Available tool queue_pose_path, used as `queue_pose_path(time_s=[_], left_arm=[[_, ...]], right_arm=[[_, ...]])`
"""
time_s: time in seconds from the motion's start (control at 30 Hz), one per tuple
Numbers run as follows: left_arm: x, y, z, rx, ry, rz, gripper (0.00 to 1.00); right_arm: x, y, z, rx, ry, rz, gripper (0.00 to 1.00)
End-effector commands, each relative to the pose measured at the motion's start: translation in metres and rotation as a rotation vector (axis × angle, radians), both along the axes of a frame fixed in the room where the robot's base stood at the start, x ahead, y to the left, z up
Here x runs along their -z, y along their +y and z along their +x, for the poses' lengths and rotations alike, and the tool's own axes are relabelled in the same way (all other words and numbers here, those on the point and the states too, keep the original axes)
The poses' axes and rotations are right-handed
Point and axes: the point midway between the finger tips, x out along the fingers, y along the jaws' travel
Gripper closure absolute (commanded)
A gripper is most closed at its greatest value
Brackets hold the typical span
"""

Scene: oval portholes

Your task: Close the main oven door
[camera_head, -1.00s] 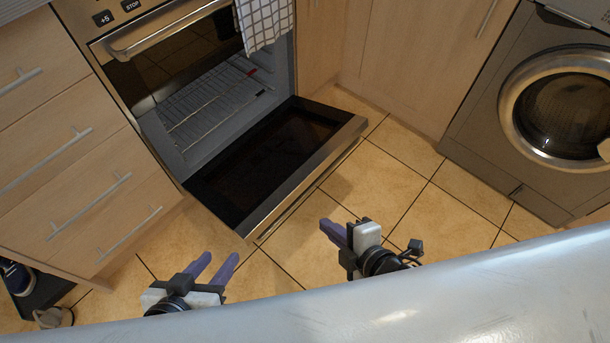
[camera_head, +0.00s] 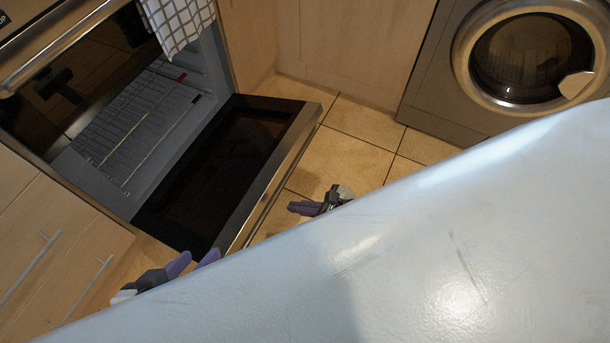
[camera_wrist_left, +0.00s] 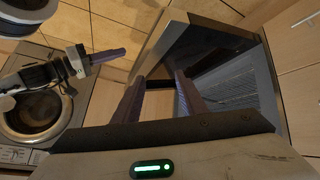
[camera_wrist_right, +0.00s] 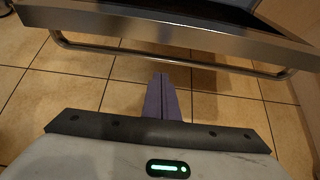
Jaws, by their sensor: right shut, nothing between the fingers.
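The main oven door (camera_head: 222,168) is folded down and open, lying low in front of the oven cavity (camera_head: 150,110). Its handle bar (camera_wrist_right: 160,57) shows under the door's edge in the right wrist view. My left gripper (camera_head: 190,262) is open and empty beside the door's near corner; its two fingers (camera_wrist_left: 160,92) stand apart in the left wrist view, with the door beyond them. My right gripper (camera_head: 292,208) is shut and empty, to the right of the door's outer edge. In the right wrist view its closed fingers (camera_wrist_right: 162,97) point at the handle bar, apart from it.
A checked towel (camera_head: 180,22) hangs above the cavity. Drawers (camera_head: 50,250) stand on the left and a washing machine (camera_head: 440,65) on the right. A large pale surface (camera_head: 430,250) covers the lower right of the head view. Tiled floor (camera_head: 345,150) is clear right of the door.

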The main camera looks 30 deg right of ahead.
Motion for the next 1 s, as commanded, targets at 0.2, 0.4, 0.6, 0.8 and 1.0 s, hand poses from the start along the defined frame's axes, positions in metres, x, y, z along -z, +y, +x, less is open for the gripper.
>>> queue_pose_path(time_s=[0.2, 0.4, 0.6, 0.8, 1.0], left_arm=[[-0.01, -0.013, 0.006, 0.0, -0.06, -0.081, 0.62], [-0.013, -0.01, 0.005, -0.002, -0.044, -0.06, 0.62], [-0.01, -0.008, 0.004, -0.001, -0.036, -0.05, 0.62], [-0.009, -0.008, 0.004, -0.002, -0.035, -0.049, 0.62], [-0.01, -0.007, 0.004, -0.002, -0.036, -0.047, 0.62]], right_arm=[[0.034, 0.024, 0.031, 0.001, -0.001, 0.001, 1.0], [0.002, 0.029, 0.039, 0.0, -0.002, 0.0, 1.0], [-0.008, 0.032, 0.041, 0.001, 0.0, 0.001, 1.0], [-0.008, 0.032, 0.041, 0.001, 0.001, 0.001, 1.0], [-0.01, 0.031, 0.041, 0.003, 0.002, -0.001, 1.0]])
